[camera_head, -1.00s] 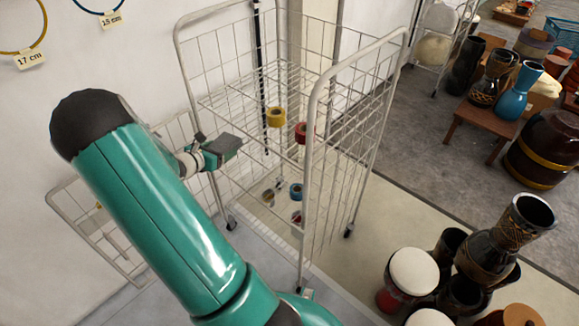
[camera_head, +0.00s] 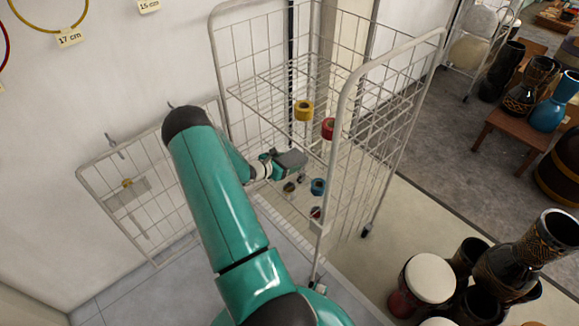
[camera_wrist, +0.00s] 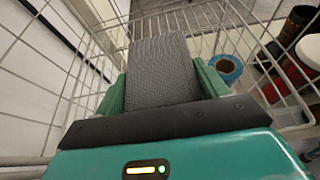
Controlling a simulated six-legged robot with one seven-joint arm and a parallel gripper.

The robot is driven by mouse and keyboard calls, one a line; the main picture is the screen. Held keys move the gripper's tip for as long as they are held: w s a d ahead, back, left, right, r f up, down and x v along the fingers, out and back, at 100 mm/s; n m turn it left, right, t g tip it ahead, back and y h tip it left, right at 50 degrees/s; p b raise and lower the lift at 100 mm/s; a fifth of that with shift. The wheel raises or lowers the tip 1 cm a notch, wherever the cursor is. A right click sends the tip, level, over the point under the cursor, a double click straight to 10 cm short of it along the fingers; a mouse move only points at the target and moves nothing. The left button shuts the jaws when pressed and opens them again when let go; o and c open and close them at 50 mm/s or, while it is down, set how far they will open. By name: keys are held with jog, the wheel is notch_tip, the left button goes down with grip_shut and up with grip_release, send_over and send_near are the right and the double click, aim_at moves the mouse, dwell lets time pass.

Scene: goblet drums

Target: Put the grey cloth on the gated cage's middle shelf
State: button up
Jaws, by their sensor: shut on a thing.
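My gripper (camera_head: 291,160) is shut on the grey cloth (camera_wrist: 163,70), a folded, ribbed dark grey block held between the green fingers in the wrist view. In the head view the cloth (camera_head: 290,158) shows as a small grey block at the open front of the gated cage (camera_head: 334,110), between its side frames and below the wire shelf (camera_head: 268,92). I cannot tell how far inside it is. The cage gate (camera_head: 140,185) stands swung open to the left, by the wall.
Drums (camera_head: 428,280) stand right of the cage.

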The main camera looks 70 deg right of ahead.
jog(key=d+f, duration=0.2)
jog(key=w+d+f, duration=0.1)
jog(key=d+f, duration=0.1)
jog(key=w+d+f, duration=0.1)
jog(key=d+f, duration=0.1)
jog(key=f, duration=0.1)
jog(key=shift+w, duration=0.2)
jog(key=shift+a+f, duration=0.1)
jog(key=shift+f, duration=1.15)
jog(key=shift+f, duration=0.1)
jog(key=o, duration=1)
jog(key=shift+c, duration=0.2)
jog(key=shift+w+a+r, duration=0.15)
jog(key=shift+r, duration=0.05)
jog(key=v, duration=1.1)
jog(key=shift+a, duration=0.25)
jog(key=shift+w, duration=0.1)
